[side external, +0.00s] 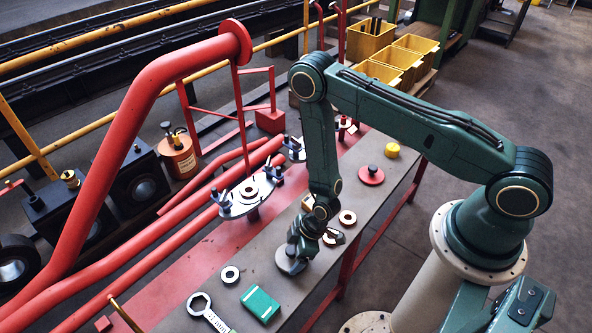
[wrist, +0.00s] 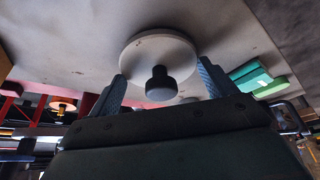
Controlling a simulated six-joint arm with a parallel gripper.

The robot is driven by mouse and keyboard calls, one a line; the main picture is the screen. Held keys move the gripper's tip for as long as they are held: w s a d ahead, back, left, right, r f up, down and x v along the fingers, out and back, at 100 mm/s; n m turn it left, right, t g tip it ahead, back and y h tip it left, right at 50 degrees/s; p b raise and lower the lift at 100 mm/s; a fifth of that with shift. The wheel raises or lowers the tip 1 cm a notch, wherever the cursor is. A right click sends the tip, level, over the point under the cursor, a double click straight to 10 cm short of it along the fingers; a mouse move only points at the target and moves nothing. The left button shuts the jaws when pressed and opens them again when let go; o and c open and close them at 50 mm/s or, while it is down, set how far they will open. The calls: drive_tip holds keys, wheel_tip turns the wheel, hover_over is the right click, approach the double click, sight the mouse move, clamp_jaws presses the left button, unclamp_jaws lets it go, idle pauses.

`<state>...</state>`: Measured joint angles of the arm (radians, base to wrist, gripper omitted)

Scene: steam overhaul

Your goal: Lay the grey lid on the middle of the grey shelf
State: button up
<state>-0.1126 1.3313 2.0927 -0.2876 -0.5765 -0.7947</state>
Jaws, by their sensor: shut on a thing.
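The grey lid (side external: 288,264) is a round disc at the near middle of the bench in the side external view. It also shows in the wrist view (wrist: 155,48), with a black knob (wrist: 160,85) at its centre. My gripper (side external: 297,256) is over the lid, its fingers at opposite sides of the disc and shut on it. I cannot tell whether the lid touches the surface or hangs just above it. The long grey bench top (side external: 322,268) looks like the grey shelf.
A red lid (side external: 371,175), a yellow knob (side external: 392,150) and metal rings (side external: 347,217) lie farther along the bench. A green box (side external: 260,303), a ring (side external: 230,274) and a spanner (side external: 206,314) lie nearer. Red pipes (side external: 120,150) run along the left.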

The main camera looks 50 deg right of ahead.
drive_tip(key=shift+f, duration=0.35)
drive_tip(key=shift+f, duration=0.1)
drive_tip(key=o, duration=1.3)
drive_tip(key=v, duration=1.2)
